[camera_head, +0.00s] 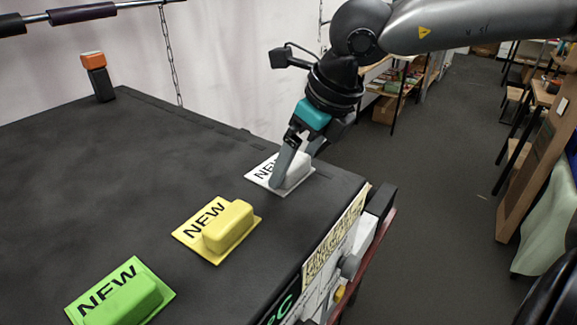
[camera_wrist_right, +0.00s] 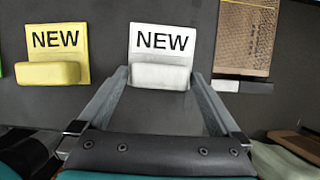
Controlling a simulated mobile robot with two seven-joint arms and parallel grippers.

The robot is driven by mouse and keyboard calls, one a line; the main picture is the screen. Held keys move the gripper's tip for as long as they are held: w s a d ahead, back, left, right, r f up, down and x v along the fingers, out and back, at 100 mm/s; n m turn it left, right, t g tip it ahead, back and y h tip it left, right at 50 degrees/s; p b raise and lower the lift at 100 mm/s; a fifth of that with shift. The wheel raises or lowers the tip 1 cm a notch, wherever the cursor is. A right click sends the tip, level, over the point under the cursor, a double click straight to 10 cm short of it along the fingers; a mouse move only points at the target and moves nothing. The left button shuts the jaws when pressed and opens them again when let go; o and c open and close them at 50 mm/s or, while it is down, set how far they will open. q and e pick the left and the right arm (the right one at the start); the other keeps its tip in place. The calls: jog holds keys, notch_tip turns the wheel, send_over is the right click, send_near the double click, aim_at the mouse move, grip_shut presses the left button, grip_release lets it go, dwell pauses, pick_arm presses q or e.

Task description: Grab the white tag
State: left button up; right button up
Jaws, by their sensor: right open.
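The white tag (camera_head: 262,172) lies on the black table top near its right edge. It has a flat plate printed "NEW" and a raised white block. My right gripper (camera_head: 293,170) reaches down to it from above. In the right wrist view the tag (camera_wrist_right: 161,40) shows in the middle, with the block between the fingertips of my right gripper (camera_wrist_right: 160,76). The fingers are apart, one on each side of the block. Whether they touch it I cannot tell. In the head view the far finger is partly hidden. My left gripper is not in view.
A yellow tag (camera_head: 230,228) and a green tag (camera_head: 130,297) lie in a row toward the front. An orange-topped black post (camera_head: 97,75) stands at the back left corner. The table's middle is clear. A brown patterned piece (camera_wrist_right: 246,38) shows right of the white tag.

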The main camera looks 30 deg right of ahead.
jog(key=shift+w+a+f, duration=0.1)
jog(key=shift+f, duration=0.25)
jog(key=shift+c, duration=0.4)
jog(key=c, duration=1)
jog(key=shift+r, duration=0.15)
